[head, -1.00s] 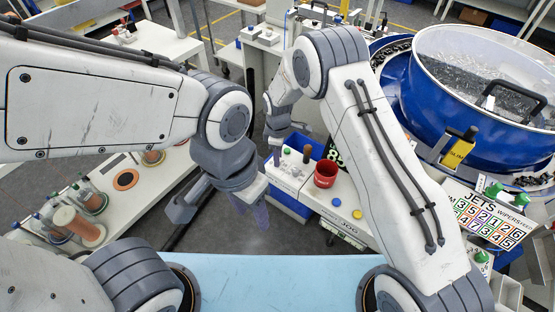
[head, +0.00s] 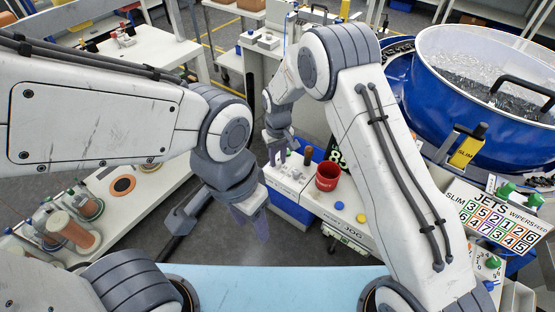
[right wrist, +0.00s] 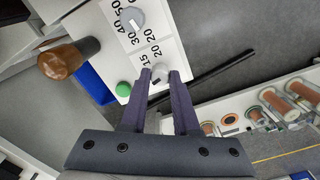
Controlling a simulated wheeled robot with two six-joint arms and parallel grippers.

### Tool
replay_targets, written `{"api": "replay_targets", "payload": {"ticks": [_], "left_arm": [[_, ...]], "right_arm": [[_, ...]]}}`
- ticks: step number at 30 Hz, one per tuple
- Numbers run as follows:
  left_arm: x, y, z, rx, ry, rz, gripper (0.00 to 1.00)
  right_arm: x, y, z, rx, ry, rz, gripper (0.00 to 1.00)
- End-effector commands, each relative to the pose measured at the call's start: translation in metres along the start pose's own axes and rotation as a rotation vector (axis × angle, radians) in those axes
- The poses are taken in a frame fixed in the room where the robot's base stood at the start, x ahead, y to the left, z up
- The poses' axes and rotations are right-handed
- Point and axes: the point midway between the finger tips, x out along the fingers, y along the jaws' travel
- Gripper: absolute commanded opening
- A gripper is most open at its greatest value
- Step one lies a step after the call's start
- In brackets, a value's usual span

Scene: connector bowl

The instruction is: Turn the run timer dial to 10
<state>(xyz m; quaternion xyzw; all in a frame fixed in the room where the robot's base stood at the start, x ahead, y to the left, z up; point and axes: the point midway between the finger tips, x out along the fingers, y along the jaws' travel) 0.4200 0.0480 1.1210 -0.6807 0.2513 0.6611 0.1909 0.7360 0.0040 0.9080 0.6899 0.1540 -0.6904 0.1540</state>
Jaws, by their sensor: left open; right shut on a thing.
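In the right wrist view, a white panel (right wrist: 152,45) carries two grey dials with printed numbers. The nearer dial (right wrist: 159,71), with 15 and 20 beside it, sits between the fingertips of my right gripper (right wrist: 160,76), which is shut on it. The farther dial (right wrist: 130,18) has 20, 30, 40 and 50 around it. I cannot read which one is named run timer, and the gripped dial's pointer is hidden. In the head view my right gripper (head: 277,158) is at the panel's left end. My left gripper (head: 222,222) is open and empty, lower and nearer to me.
A green button (right wrist: 123,89) and a brown-topped handle (right wrist: 68,60) are beside the dials. A blue bowl feeder (head: 440,110) is at right; spools (head: 75,232) stand at left.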

Motion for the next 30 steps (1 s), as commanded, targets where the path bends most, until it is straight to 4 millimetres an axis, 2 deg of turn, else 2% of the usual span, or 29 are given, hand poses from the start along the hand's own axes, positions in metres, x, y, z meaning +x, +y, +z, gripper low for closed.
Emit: {"api": "replay_targets", "payload": {"ticks": [12, 30], "left_arm": [[0.0065, -0.0005, 0.0004, 0.0, 0.0, 0.0, 0.5], [0.0072, -0.0005, 0.0004, 0.0, 0.0, 0.0, 0.5]], "right_arm": [[-0.0015, 0.0005, -0.0013, 0.233, 0.004, 0.0, 0.0], [-0.0023, 0.0008, -0.0019, 0.283, 0.006, 0.0, 0.0]]}}
